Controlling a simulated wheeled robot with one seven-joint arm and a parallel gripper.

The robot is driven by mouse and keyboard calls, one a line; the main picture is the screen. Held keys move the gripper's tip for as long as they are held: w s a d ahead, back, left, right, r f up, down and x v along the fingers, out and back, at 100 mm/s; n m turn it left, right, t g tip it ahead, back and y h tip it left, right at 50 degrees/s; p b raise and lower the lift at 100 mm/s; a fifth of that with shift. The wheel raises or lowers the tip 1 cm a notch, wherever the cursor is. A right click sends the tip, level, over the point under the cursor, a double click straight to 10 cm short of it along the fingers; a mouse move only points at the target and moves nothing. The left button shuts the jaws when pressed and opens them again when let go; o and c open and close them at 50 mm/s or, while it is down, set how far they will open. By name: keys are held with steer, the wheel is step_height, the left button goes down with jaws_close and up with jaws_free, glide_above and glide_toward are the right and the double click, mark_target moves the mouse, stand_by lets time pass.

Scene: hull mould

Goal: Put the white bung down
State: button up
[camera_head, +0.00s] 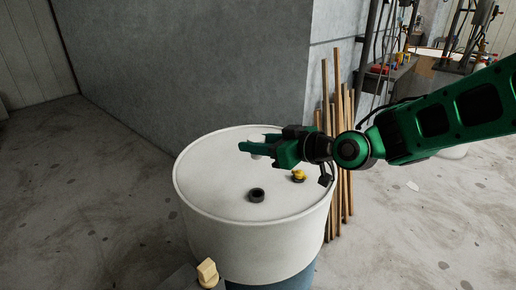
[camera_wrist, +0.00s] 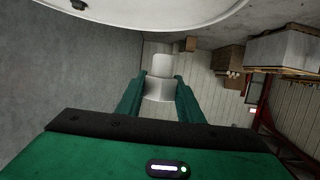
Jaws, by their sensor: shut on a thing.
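The white bung (camera_wrist: 160,66) is between the two green fingers of my gripper (camera_wrist: 160,88) in the wrist view. It has a narrower end beyond the fingertips and a wider part between them. In the head view my gripper (camera_head: 258,150) reaches in from the right, roughly level, over the far part of the white drum top (camera_head: 215,180). There the bung (camera_head: 257,139) shows only partly, pale behind and between the fingers. I cannot tell how high it is above the drum.
A black ring (camera_head: 257,195) and a yellow fitting (camera_head: 299,176) stand on the drum top. Its left part is clear. Wooden poles (camera_head: 338,120) lean behind the drum on the right. A cream block (camera_head: 207,270) is at the front left. A grey wall (camera_head: 200,65) stands behind.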

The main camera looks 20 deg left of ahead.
steer(key=shift+r, duration=0.6)
